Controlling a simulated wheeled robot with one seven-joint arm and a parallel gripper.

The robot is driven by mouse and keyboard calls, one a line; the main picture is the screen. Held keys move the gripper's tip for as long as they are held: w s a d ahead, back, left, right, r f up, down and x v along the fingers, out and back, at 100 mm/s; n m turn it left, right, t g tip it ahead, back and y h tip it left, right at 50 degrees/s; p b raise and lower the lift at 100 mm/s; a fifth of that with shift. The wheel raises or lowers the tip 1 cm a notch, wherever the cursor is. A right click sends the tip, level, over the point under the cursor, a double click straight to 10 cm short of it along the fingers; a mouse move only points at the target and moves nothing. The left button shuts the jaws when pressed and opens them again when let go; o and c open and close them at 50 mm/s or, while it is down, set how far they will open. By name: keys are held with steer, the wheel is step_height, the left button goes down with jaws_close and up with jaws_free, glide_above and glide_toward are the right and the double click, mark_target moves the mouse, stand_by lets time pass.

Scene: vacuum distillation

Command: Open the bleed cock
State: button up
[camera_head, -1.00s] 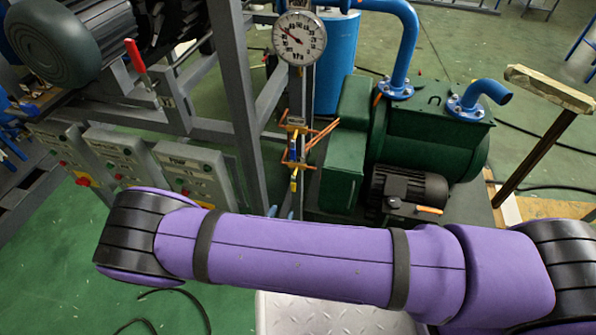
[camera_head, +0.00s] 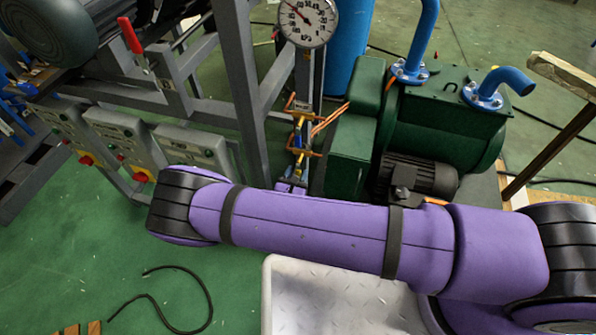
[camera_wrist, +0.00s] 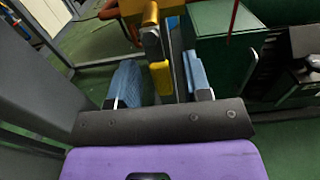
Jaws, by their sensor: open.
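The bleed cock, with a yellow handle (camera_wrist: 160,77), shows in the wrist view between my gripper's blue fingers. In the head view its small yellow and blue fitting (camera_head: 298,133) sits on the upright below the gauge, among thin orange tubes. My gripper (camera_wrist: 162,80) is open, with one blue finger on each side of the yellow handle. I cannot tell whether either finger touches it. In the head view my purple arm hides most of my gripper.
A round pressure gauge (camera_head: 308,20) is above the cock. A grey steel frame post (camera_head: 243,90) stands close on the left. A green pump (camera_head: 440,115) with blue pipes is on the right. Control boxes (camera_head: 190,146) hang at the left.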

steer(key=shift+w+d, duration=0.2)
steer(key=shift+w, duration=0.4)
jaws_close()
